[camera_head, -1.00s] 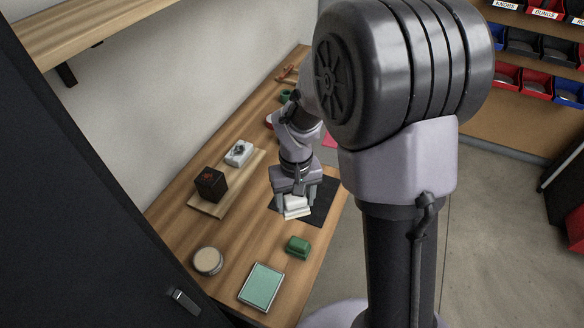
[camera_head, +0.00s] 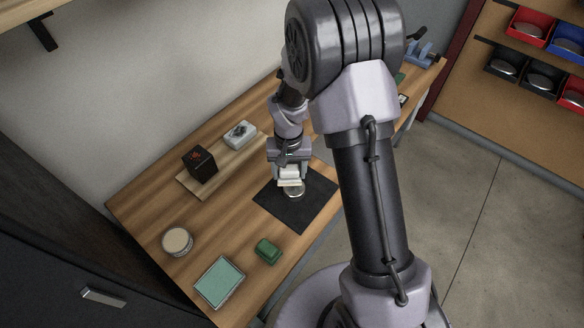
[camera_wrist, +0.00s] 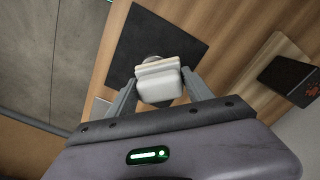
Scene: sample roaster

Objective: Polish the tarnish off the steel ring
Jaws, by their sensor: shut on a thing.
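My gripper (camera_head: 289,170) is shut on a white pad (camera_head: 290,174) with a cream lower layer. The pad also shows between the fingers in the wrist view (camera_wrist: 160,85). A round, grey metal piece (camera_head: 294,192), seemingly the steel ring, lies on the black mat (camera_head: 313,207), right below the pad. The pad hides part of it, and I cannot tell whether they touch. In the wrist view only a dark grey edge of the round piece (camera_wrist: 152,58) shows beyond the pad. Its tarnish cannot be made out.
A wooden board (camera_head: 190,182) bears a black box (camera_head: 200,164) and a white block with a dark mark (camera_head: 240,134). A round beige-topped tin (camera_head: 177,241), a teal-topped tray (camera_head: 219,282) and a green block (camera_head: 268,251) stand nearer. Bare bench lies between them.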

